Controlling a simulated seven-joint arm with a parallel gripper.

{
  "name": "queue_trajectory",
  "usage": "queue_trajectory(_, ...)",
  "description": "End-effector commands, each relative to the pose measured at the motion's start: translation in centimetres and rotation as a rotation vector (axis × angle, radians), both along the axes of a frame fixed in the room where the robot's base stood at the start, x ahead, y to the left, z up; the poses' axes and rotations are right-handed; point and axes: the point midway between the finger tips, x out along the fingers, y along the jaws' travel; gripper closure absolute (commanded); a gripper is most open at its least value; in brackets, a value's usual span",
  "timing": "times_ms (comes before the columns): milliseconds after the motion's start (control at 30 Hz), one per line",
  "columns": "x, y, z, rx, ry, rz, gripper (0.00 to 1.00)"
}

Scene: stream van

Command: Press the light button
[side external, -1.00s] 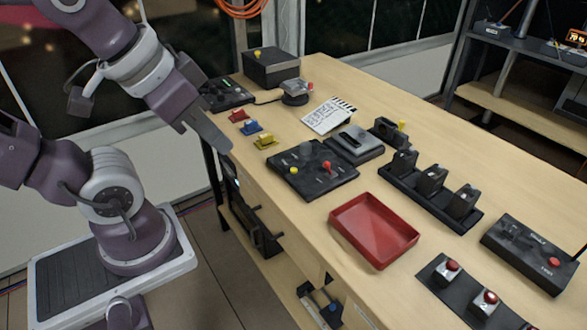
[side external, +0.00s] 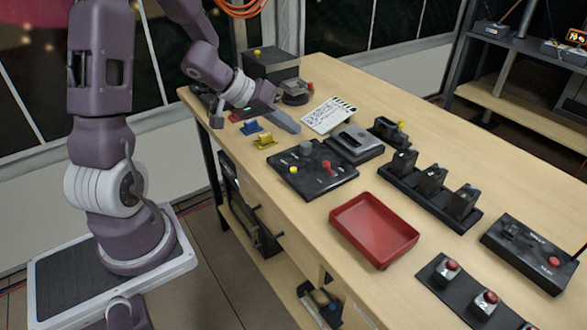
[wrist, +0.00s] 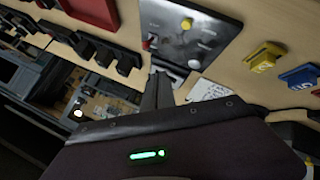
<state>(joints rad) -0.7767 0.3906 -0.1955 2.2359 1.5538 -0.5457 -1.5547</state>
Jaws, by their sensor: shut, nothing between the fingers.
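Which control is the light button I cannot tell, since the labels are too small to read. Candidates in the side view are a red button (side external: 553,261) on a black box at the right. A yellow button (side external: 257,51) tops a black box at the back.
A red tray (side external: 340,222), a black rack of devices (side external: 390,182) and the panel with yellow and red knobs (side external: 340,180) occupy the middle. Blue (side external: 252,126) and yellow (side external: 265,141) blocks lie near the left edge. Bare wood shows at the back right.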

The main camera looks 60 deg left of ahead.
Motion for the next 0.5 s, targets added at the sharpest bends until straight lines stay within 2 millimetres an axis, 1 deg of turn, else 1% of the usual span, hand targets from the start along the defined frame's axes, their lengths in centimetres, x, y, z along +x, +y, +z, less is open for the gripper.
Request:
queue_trajectory(267, 0.0, 0.0, -0.1, 0.001, 0.0, 0.0, 1.0)
queue_trajectory(367, 0.0, -0.1, -0.9, -0.003, 0.002, -0.001, 1.0)
queue_trajectory(500, -0.1, -0.1, -2.9, -0.003, 0.004, 0.002, 1.0)
